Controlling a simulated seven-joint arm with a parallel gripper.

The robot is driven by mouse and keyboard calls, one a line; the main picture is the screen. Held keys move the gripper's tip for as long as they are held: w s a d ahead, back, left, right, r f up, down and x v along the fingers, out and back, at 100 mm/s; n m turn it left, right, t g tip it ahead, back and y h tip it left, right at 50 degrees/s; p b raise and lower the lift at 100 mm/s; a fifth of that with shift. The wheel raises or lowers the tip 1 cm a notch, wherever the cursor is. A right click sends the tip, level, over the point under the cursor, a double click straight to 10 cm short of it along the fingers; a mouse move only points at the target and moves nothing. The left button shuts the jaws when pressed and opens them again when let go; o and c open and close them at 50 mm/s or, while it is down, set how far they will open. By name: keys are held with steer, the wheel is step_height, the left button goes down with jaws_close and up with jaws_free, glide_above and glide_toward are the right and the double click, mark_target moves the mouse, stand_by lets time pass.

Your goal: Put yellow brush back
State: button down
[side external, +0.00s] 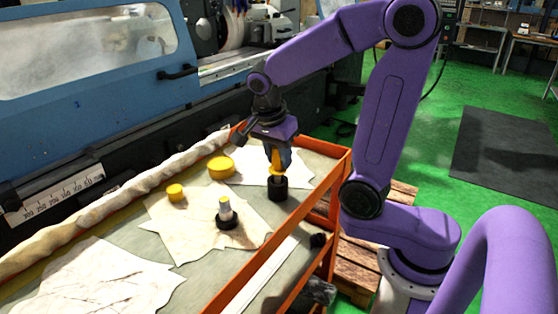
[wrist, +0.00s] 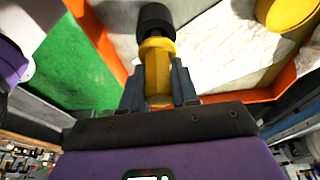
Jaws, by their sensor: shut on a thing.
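My gripper (side external: 278,158) is shut on the yellow brush (side external: 276,169) and points down above the right end of the table. In the wrist view the brush's yellow handle (wrist: 157,72) lies between the two fingers of my gripper (wrist: 158,88). A black cylinder (side external: 277,188) is directly below the handle, in line with it, and also shows in the wrist view (wrist: 156,20). I cannot tell whether it is the brush's head or a separate holder, nor whether it touches the table.
On the orange-framed table (side external: 324,181) lie pale cloths (side external: 178,236). A large yellow disc (side external: 220,168), a smaller yellow cap (side external: 175,192) and a grey piece in a black base (side external: 229,217) stand to the left. The blue grinder (side external: 120,88) rises behind.

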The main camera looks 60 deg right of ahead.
steer(key=shift+f, duration=0.8)
steer(key=shift+f, duration=0.5)
steer(key=c, duration=0.8)
jaws_free()
steer(key=shift+c, duration=0.2)
